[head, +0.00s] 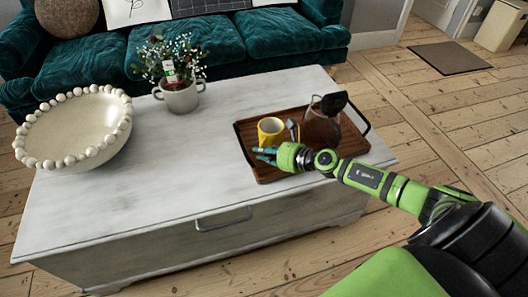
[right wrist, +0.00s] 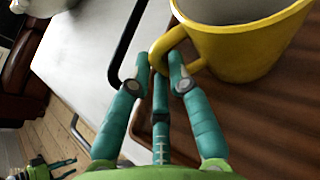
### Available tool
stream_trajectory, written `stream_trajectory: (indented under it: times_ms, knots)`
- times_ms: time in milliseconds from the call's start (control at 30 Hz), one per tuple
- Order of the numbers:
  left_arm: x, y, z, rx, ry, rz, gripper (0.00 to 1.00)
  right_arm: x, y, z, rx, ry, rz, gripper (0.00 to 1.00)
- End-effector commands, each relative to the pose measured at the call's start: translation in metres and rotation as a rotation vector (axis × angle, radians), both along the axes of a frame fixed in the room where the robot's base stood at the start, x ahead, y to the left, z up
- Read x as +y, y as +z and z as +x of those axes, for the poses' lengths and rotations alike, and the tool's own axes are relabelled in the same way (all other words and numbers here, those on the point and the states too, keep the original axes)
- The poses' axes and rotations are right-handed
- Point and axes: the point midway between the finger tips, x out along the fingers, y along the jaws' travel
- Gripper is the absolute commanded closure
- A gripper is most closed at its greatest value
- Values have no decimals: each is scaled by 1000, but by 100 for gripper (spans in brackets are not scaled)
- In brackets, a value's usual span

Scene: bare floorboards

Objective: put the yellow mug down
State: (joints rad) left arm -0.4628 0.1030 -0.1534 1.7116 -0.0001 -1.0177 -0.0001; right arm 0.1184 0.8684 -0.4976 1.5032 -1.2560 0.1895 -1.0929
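The yellow mug (head: 271,130) stands upright at the left part of the brown wooden tray (head: 268,174) on the coffee table. It fills the upper right of the right wrist view (right wrist: 240,45). My right gripper (head: 264,154) is at the mug's near side. In the right wrist view its teal fingertips (right wrist: 160,62) close around the mug's handle, with one fingertip inside the loop. I cannot tell whether the mug's base touches the tray. My left gripper (right wrist: 62,166) shows small at the lower left of the right wrist view, away from the mug.
A glass coffee pot (head: 322,126) stands on the tray right of the mug, with a small dark item (head: 292,129) between. A potted plant (head: 180,96) and a beaded bowl (head: 75,130) stand on the whitewashed table (head: 165,190). The table's middle is clear. A teal sofa (head: 190,40) is behind.

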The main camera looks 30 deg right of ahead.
Motion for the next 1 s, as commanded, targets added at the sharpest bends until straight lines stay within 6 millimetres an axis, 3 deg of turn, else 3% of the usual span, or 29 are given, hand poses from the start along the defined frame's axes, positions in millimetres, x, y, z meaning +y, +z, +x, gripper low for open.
stream_trajectory:
  times_ms: [500,767,1000]
  knots:
    - [1,-4,-3,4,0,2,60,-1,4,-2,1,-1,-1,59]
    - [2,-10,-7,13,0,4,60,-18,16,-38,5,-1,-2,59]
    - [0,0,2,-3,0,0,60,-31,30,-66,5,-1,1,59]
